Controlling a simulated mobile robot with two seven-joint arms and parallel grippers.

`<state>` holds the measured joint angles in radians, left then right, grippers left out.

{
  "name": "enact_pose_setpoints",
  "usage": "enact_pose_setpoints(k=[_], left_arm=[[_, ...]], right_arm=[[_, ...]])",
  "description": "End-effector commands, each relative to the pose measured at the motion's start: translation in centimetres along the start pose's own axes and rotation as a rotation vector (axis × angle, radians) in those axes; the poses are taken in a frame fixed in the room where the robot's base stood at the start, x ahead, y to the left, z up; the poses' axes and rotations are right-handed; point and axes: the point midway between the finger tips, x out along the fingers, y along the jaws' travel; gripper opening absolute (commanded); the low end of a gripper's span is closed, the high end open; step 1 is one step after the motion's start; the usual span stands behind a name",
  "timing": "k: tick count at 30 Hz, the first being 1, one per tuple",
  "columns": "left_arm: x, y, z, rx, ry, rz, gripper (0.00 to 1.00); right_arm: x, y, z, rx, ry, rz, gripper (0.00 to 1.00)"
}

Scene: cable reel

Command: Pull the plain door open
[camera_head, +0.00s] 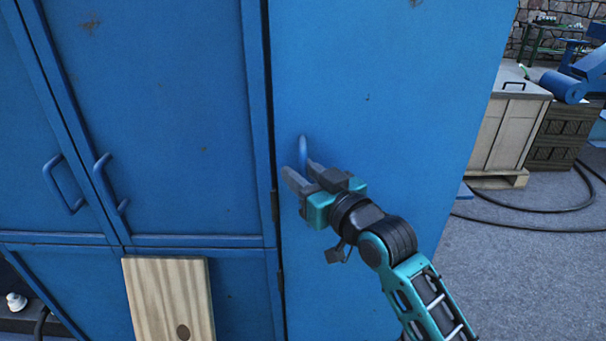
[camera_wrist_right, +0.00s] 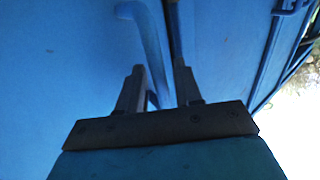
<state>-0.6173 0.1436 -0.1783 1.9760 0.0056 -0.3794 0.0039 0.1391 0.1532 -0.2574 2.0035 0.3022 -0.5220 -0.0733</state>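The plain door (camera_head: 390,90) is the large smooth blue panel at the centre right of the head view, and it looks closed. Its blue bar handle (camera_head: 303,148) stands near the door's left edge. My right gripper (camera_head: 299,170) is at the handle, its fingers apart. In the right wrist view the handle (camera_wrist_right: 150,45) runs down between the two fingers (camera_wrist_right: 160,78). It is close to the left finger, with a gap to the right finger. Whether any finger touches it I cannot tell. My left gripper is out of view.
Left of the plain door are framed blue doors (camera_head: 165,110) with two bar handles (camera_head: 108,182). A wooden board (camera_head: 170,300) leans below them. At right, a wooden crate (camera_head: 508,130) stands on grey floor with a black cable (camera_head: 540,226) lying across it.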

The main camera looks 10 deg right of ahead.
Motion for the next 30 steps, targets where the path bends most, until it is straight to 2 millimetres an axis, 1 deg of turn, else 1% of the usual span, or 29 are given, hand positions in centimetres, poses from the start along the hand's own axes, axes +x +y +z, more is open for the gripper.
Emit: enact_pose_setpoints(k=[7, 18, 30], left_arm=[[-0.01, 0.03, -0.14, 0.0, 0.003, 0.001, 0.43], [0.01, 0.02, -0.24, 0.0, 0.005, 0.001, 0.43], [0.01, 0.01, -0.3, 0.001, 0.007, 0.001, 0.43]], right_arm=[[0.06, -0.02, 0.01, 0.0, 0.0, 0.0, 0.34], [0.04, -0.02, 0.02, 0.001, 0.0, 0.0, 0.0], [0.03, -0.02, 0.03, 0.0, -0.001, 0.0, 0.0]])
